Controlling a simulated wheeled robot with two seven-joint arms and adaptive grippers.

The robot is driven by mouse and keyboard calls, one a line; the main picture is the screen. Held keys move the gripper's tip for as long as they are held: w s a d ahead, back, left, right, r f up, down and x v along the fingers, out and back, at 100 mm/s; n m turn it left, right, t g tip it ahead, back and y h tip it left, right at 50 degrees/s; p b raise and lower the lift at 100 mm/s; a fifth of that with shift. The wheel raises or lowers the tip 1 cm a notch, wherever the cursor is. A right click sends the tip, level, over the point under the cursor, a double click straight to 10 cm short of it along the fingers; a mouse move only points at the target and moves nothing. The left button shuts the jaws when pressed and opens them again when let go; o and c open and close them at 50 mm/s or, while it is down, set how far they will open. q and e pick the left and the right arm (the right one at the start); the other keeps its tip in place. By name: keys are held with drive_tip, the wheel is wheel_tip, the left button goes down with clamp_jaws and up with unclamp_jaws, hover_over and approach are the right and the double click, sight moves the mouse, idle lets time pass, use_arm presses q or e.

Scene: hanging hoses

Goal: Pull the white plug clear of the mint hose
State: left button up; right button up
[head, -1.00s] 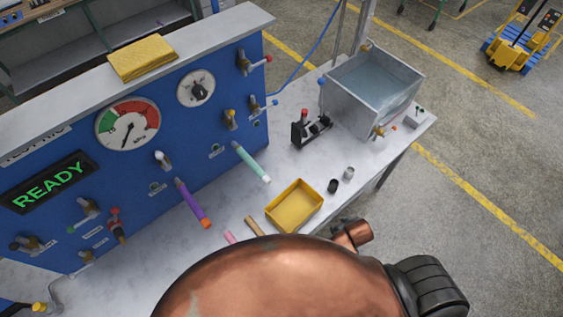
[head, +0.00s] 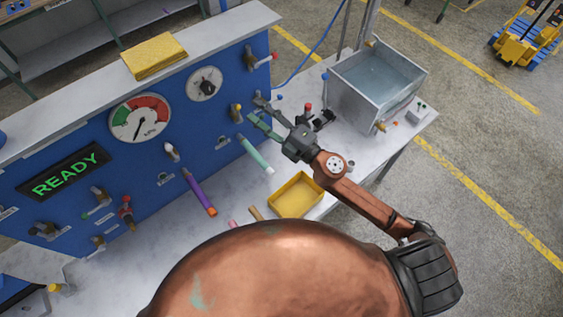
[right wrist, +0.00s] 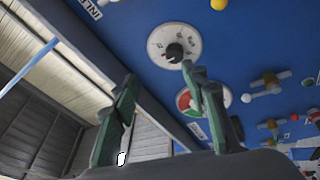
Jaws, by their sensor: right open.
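The mint hose (head: 254,153) sticks out from the blue panel, slanting down to the right in the head view. The white plug (head: 269,170) sits in its lower free end. My right gripper (head: 256,109) is open and empty. It is above the mint hose in the picture, near a yellow-handled valve, apart from the plug. In the right wrist view its two fingers (right wrist: 160,80) stand spread before the panel and gauges; I cannot make out the hose or plug there. My left gripper is not in view.
A purple hose (head: 199,191) with an orange end hangs to the left. A yellow tray (head: 317,201) lies on the bench below my right arm. A metal tank (head: 352,98) stands at the right. Valve handles stick out of the blue panel (head: 77,134).

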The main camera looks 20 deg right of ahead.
drive_tip(key=s+a+n+g+y, duration=0.3)
drive_tip(key=a+n+g, duration=0.2)
drive_tip(key=a+n, duration=0.2)
drive_tip(key=n+g+h+p, duration=0.1)
drive_tip(key=n+g+h, duration=0.8)
drive_tip(key=n+h, duration=0.15)
approach(272, 170)
drive_tip(key=f, duration=0.2)
drive_tip(key=shift+m+t, duration=0.25)
drive_tip(key=shift+t, duration=0.05)
drive_tip(key=p+x, duration=0.1)
drive_tip(key=x, duration=0.2)
drive_tip(key=a+p+x, duration=0.1)
drive_tip(key=x, duration=0.3)
clamp_jaws()
